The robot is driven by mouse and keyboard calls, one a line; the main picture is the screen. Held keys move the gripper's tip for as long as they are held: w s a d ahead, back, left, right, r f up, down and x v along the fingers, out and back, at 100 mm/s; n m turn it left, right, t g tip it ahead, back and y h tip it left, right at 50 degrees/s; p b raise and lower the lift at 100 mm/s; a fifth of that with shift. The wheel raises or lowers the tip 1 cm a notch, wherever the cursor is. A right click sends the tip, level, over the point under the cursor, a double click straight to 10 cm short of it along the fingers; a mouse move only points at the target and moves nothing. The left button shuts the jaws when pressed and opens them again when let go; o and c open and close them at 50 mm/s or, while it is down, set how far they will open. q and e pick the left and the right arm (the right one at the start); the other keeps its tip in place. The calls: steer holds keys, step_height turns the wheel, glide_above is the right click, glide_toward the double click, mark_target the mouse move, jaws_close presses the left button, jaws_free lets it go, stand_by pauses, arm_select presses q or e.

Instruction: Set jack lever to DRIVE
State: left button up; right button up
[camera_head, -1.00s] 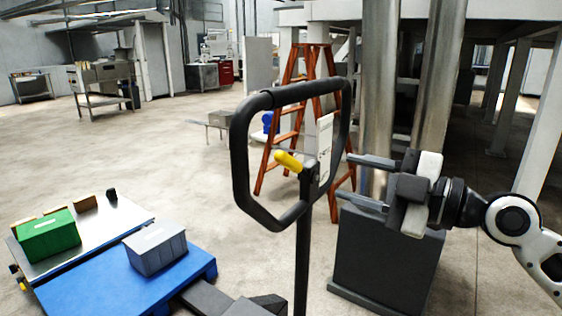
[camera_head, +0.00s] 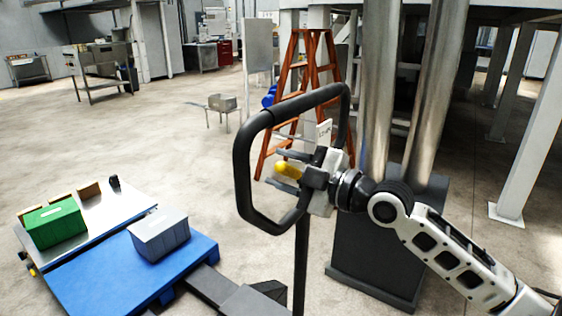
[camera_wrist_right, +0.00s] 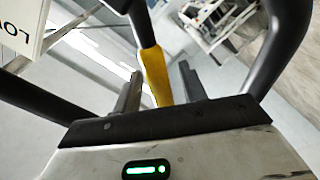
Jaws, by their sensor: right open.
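The pallet jack's black loop handle (camera_head: 243,170) stands upright in the middle of the head view. Its yellow-tipped lever (camera_head: 288,170) sticks out to the left inside the loop; in the wrist view the yellow lever (camera_wrist_right: 155,75) lies between the two fingers. My right gripper (camera_head: 283,168) reaches into the loop from the right, with its fingers open on either side of the lever. No grip on the lever shows. A white label card (camera_head: 323,133), partly hidden, sits behind the gripper; its lettering (camera_wrist_right: 15,25) is cut off in the wrist view. My left gripper is not in view.
A dark block (camera_head: 375,255) with steel columns stands right of the handle. An orange ladder (camera_head: 272,150) is behind.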

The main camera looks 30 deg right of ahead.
steer(key=shift+w+a, duration=0.2)
steer(key=shift+w, duration=0.15)
